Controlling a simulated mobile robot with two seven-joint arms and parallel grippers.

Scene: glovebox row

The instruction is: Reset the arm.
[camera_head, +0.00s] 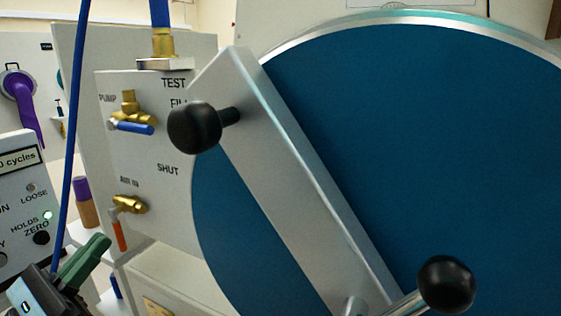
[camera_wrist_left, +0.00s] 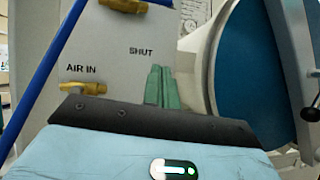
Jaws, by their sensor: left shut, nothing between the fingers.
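My left gripper (camera_head: 98,246) is at the lower left of the head view, with its green fingers pointing up and to the right. It is shut and empty. In the left wrist view its fingers (camera_wrist_left: 160,86) stand together in front of the white valve panel, below the word SHUT. They look apart from the panel and its valves. My right gripper is in neither view.
A big blue round door (camera_head: 450,130) with a slanted metal bar (camera_head: 300,190) and black knobs (camera_head: 194,127) fills the right. The valve panel (camera_head: 180,205) carries brass valves with a blue handle (camera_head: 131,128) and an orange handle (camera_head: 122,236). A blue hose (camera_head: 72,150) hangs near my gripper.

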